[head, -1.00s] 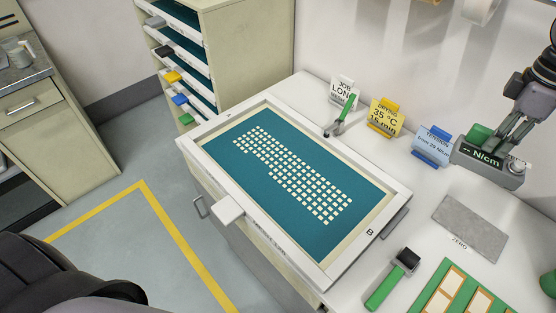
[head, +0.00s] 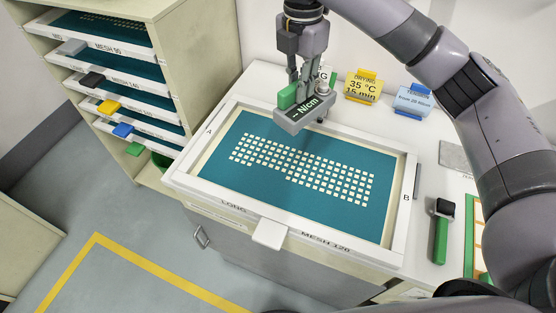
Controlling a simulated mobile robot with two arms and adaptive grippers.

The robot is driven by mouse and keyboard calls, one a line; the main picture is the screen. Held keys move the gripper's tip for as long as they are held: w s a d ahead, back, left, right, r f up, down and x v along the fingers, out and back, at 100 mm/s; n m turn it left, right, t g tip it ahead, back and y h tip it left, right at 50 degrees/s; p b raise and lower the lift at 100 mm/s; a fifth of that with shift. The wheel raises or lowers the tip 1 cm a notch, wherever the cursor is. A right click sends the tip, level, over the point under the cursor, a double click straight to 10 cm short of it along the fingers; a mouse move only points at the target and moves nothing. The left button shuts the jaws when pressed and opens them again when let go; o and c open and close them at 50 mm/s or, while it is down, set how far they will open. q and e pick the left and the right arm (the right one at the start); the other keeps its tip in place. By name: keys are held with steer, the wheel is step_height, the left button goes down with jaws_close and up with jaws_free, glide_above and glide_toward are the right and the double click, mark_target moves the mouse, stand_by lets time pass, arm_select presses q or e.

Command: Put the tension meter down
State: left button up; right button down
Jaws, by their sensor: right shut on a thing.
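The tension meter (head: 306,111) is a small grey box with a dark "N/cm" display and a green part on its left. My right gripper (head: 303,85) points down and is shut on it. The meter hangs over the back edge of the framed screen (head: 405,213), which has teal mesh with a grid of pale squares. I cannot tell the height of the meter above the mesh. A grey plate (head: 455,157) lies on the white table at the right, partly hidden by my right arm. My left gripper is out of view.
A yellow drying card (head: 362,88) and a blue tension card (head: 412,101) stand behind the screen. A card behind the meter is mostly hidden. A green-handled tool (head: 440,238) lies right of the screen. A rack of screens (head: 110,90) stands at the left.

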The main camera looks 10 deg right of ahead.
mark_target(301, 112)
steer(key=f, duration=0.7)
steer(key=shift+s+d+f+p, duration=0.15)
steer(key=shift+d+f+p, duration=0.15)
steer(key=shift+d, duration=0.1)
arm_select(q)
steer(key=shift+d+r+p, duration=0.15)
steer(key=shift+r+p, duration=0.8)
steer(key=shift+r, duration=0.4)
arm_select(e)
steer(key=shift+a+f, duration=0.15)
steer(key=shift+f, duration=5.95)
steer(key=shift+f, duration=0.15)
steer(key=c, duration=1.5)
jaws_free()
steer(key=shift+c, duration=0.2)
arm_select(q)
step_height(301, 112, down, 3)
steer(key=b, duration=0.3)
arm_select(e)
step_height(301, 112, up, 12)
